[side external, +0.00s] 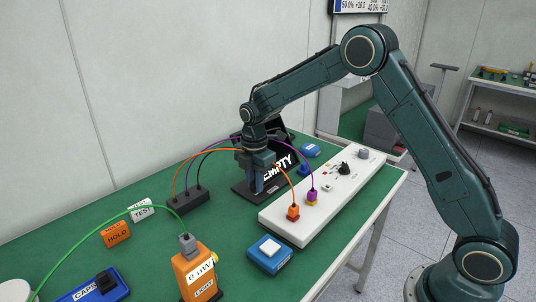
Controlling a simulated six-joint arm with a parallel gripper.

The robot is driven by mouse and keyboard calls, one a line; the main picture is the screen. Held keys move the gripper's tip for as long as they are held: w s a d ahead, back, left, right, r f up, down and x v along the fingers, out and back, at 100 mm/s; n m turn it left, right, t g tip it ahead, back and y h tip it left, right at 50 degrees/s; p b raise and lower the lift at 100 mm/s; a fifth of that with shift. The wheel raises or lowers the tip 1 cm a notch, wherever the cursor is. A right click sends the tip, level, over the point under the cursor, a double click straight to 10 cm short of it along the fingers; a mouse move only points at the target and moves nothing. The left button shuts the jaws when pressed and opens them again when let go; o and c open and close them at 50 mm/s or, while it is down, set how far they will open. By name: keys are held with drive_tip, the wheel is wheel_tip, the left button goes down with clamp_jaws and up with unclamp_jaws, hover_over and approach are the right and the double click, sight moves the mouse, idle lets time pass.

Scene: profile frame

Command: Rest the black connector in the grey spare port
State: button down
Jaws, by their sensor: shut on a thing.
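My gripper (257,188) points down over the black stand at the back middle of the bench, left of the white panel. It is shut, and a black cable (213,152) arches from the black block (188,200) toward it. The black connector in its jaws is mostly hidden by the fingers, so its tilt and any contact below cannot be told. A small grey part (363,154), possibly the grey port, is at the far right end of the white panel (285,228); my gripper is well left of it.
A black knob (345,168) is farther along. An EMPTY sign (280,168) stands behind my gripper. An orange meter (197,275) and blue box (269,254) are in front.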

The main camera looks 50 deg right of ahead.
drive_tip(key=w+a, duration=0.4)
drive_tip(key=a, duration=0.5)
drive_tip(key=w+a, duration=0.5)
drive_tip(key=a, duration=0.5)
drive_tip(key=shift+w, duration=0.2)
idle(3.1)
drive_tip(key=shift+a, duration=0.1)
drive_tip(key=shift+f, duration=0.15)
drive_tip(key=shift+f, duration=3.55)
